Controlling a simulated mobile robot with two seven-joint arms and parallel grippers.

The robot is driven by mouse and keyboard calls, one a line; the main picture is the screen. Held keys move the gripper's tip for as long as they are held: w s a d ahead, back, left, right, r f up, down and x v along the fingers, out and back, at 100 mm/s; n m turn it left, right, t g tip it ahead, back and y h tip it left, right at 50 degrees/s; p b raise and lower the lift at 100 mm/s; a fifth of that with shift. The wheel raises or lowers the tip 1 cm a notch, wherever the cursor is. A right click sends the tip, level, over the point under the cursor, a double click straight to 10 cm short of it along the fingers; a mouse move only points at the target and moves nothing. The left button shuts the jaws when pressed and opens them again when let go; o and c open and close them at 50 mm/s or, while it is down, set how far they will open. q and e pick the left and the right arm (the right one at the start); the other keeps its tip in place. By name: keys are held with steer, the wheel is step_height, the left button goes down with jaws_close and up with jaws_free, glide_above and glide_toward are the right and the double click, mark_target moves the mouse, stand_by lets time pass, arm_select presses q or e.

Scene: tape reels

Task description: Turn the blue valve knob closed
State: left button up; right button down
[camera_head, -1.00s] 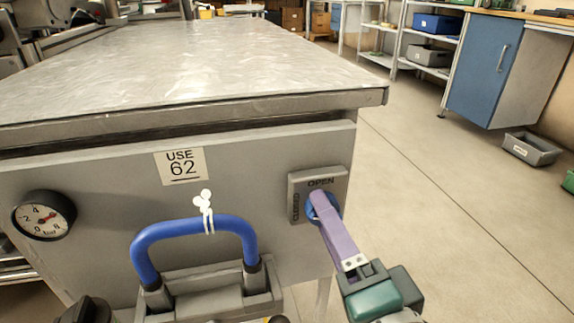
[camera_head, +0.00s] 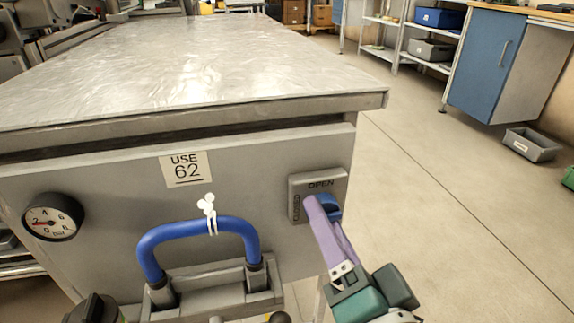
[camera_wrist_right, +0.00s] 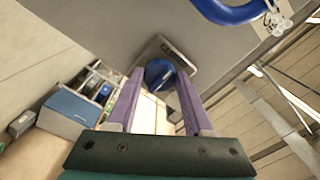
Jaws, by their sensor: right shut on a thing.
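The blue valve knob (camera_head: 333,205) sits on a grey plate (camera_head: 300,183) at the right of the grey cabinet front. The plate reads OPEN along its top and CLOSED down its left side; the CLOSED word is now partly covered. My right gripper (camera_head: 319,206) is shut on the knob, its purple fingers hiding part of it. In the right wrist view, the knob (camera_wrist_right: 158,73) shows between the two fingertips (camera_wrist_right: 158,82). The knob's exact angle is partly hidden. My left gripper is not in view.
A blue loop handle (camera_head: 200,226) with a white tie stands left of the knob. A gauge (camera_head: 52,217) and a USE 62 label (camera_head: 185,168) are on the same front. A metal tabletop (camera_head: 200,70) lies above.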

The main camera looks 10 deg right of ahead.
steer(key=shift+c, duration=1.4)
jaws_free()
steer(key=s+p, duration=0.2)
steer(key=s, duration=0.8)
steer(key=shift+d, duration=0.2)
